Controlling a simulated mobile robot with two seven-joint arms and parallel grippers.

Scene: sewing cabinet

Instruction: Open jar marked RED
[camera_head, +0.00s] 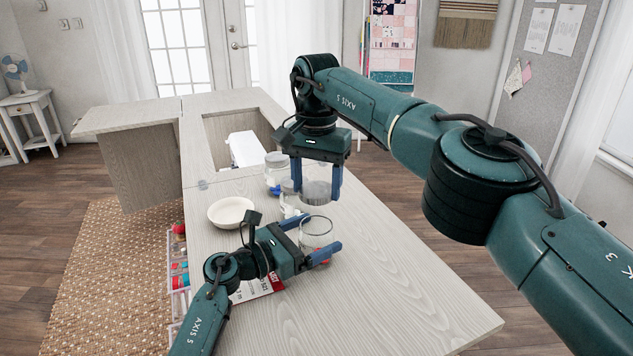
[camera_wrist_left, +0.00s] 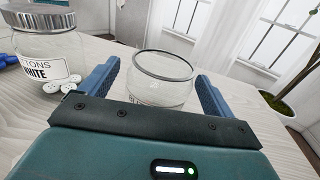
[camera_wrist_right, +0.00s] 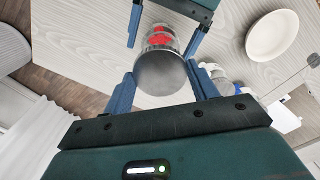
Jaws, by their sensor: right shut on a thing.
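A clear glass jar (camera_head: 315,236) with red contents at its bottom stands on the table, its top open. Its bare rim shows in the left wrist view (camera_wrist_left: 163,66); its label is mostly hidden. My left gripper (camera_head: 308,238) is low at the jar, one finger on each side, with slight gaps in the left wrist view. My right gripper (camera_head: 317,182) is shut on a round grey lid (camera_wrist_right: 160,72), holding it above the jar. Red contents (camera_wrist_right: 160,38) show beyond the lid in the right wrist view.
The table's right front (camera_head: 420,290) is clear.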

